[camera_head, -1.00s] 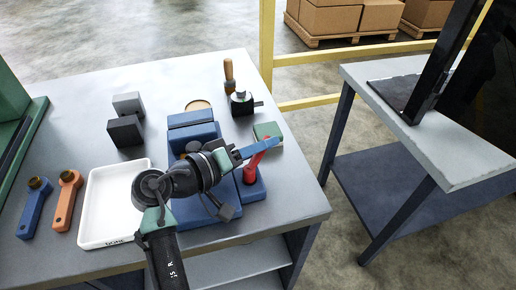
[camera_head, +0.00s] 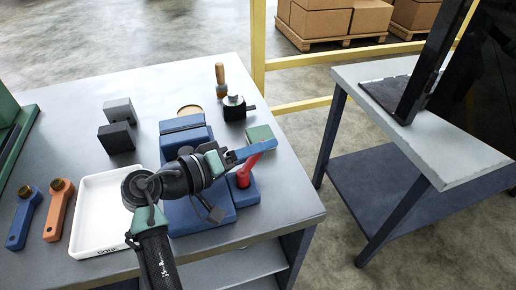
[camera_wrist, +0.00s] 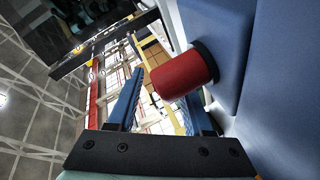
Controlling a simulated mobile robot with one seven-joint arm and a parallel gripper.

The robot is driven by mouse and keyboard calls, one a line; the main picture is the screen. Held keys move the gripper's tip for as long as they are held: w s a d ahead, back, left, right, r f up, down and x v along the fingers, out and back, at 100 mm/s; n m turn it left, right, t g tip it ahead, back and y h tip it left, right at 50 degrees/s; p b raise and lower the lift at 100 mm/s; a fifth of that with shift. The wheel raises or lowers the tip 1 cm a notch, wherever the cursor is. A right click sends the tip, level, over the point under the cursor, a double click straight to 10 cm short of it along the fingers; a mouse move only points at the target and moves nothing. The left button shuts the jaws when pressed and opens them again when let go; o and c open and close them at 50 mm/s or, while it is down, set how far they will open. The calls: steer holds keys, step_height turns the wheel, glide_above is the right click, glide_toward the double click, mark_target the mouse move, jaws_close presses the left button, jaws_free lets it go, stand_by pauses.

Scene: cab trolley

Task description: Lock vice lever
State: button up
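The blue vice (camera_head: 186,135) stands on the grey workbench, partly hidden behind my arm. Its red lever (camera_head: 243,178) rises from a blue block at the vice's right side. My gripper (camera_head: 262,149) is at the lever, with a blue finger across its upper part. In the wrist view, the lever's red rounded grip (camera_wrist: 184,76) shows large, by the tips of my gripper's two blue fingers (camera_wrist: 164,88). The fingers are apart, with a gap between them. Whether either finger touches the grip is unclear.
A white tray (camera_head: 82,238) lies left of my arm, with blue (camera_head: 22,222) and orange (camera_head: 57,214) parts beside it. Dark blocks (camera_head: 117,137), a black fixture (camera_head: 234,108) and a green block (camera_head: 260,134) stand around the vice. A second table (camera_head: 440,140) is across a gap.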

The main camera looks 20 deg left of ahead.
steer(key=v, duration=1.3)
